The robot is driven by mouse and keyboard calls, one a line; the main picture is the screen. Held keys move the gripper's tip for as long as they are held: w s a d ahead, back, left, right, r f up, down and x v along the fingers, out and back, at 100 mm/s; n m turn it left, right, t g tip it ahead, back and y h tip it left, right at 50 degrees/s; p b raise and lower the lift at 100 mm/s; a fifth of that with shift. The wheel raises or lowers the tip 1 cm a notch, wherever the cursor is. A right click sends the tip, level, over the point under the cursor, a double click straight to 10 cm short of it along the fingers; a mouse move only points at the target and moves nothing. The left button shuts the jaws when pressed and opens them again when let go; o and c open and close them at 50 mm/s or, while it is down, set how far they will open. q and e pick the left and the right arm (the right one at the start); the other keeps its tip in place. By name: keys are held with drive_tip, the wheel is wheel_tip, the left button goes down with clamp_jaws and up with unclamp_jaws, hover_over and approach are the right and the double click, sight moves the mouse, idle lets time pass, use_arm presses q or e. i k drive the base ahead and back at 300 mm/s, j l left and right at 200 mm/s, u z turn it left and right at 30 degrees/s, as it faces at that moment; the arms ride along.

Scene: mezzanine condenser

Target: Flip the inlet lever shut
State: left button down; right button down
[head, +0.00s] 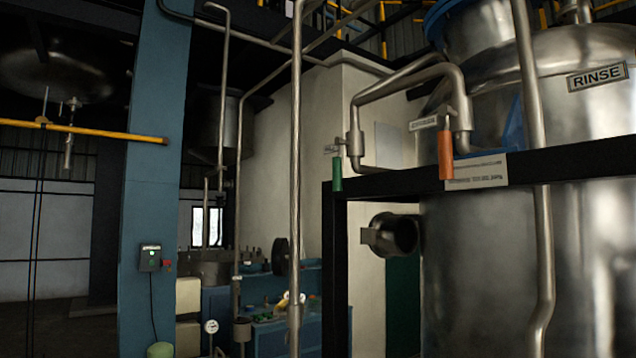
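Two valve levers show on the pipework at the right of the head view. One has a green handle (337,174) that hangs straight down beside the dark frame. The other has an orange handle (445,155) that also hangs down, in front of the dark beam. A small tag (424,123) sits by the orange lever and another tag (331,149) by the green one. Their lettering is too small to read, so I cannot tell which lever is the inlet. Neither of my grippers is in view.
A steel tank labelled RINSE (596,77) fills the right side behind a dark beam (560,167). Vertical pipes (296,200) cross the space in front. A blue column (150,190) with a switch box (150,257) stands left. A cluttered blue bench (272,338) is behind.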

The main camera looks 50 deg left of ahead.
sight(337, 161)
drive_tip(key=i+j+u, duration=0.15)
drive_tip(key=j, duration=0.3)
drive_tip(key=i+j+u, duration=0.35)
drive_tip(key=i+j, duration=0.25)
drive_tip(key=j, duration=0.2)
